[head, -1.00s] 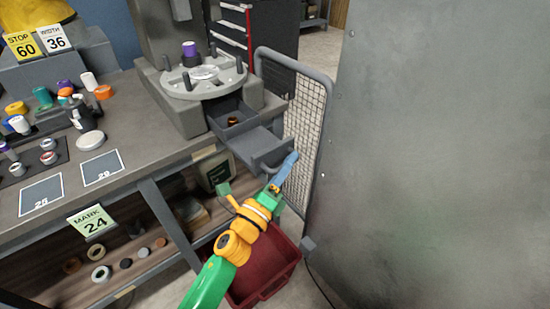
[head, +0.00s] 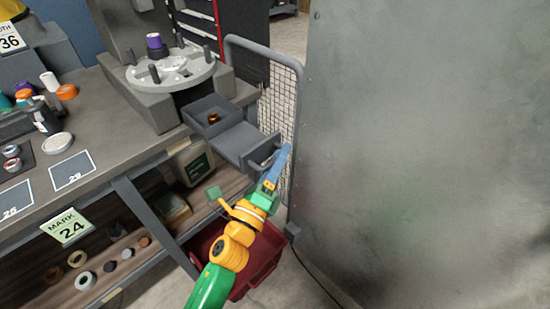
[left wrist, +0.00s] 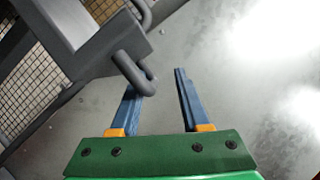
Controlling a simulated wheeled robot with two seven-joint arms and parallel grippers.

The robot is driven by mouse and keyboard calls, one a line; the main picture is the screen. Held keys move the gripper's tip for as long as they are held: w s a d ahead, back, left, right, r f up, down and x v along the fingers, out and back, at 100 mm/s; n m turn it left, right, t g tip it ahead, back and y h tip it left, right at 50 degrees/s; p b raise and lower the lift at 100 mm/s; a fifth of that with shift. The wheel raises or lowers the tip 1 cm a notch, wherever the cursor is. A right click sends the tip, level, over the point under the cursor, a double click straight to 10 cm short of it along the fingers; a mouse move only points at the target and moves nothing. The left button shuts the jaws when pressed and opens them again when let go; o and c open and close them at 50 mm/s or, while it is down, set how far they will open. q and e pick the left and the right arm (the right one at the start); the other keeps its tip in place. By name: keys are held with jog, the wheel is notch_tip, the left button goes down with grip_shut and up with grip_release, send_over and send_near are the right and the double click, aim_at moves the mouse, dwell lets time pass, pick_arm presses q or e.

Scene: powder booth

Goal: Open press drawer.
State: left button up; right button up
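The grey press drawer (head: 240,142) is pulled out from under the round press plate (head: 172,71), and its tray shows from above. Its bar handle (head: 263,153) is on the outer front. My left gripper (head: 284,157) is at the right end of this handle, blue fingers pointing up. In the left wrist view the two fingers (left wrist: 160,84) are apart with nothing clasped between them. The handle (left wrist: 132,73) there overlaps the left fingertip; I cannot tell if they touch. My right gripper is not in view.
A mesh guard (head: 284,100) and a large grey panel (head: 430,130) stand to the right. A red bin (head: 262,258) is below my arm. The bench (head: 110,135) lies left.

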pick_arm(q)
jog(key=shift+d, duration=0.15)
jog(key=shift+w+f, duration=0.2)
jog(key=shift+f, duration=0.05)
jog(key=b+v, duration=0.1)
jog(key=v, duration=0.6)
jog(key=shift+s, duration=0.1)
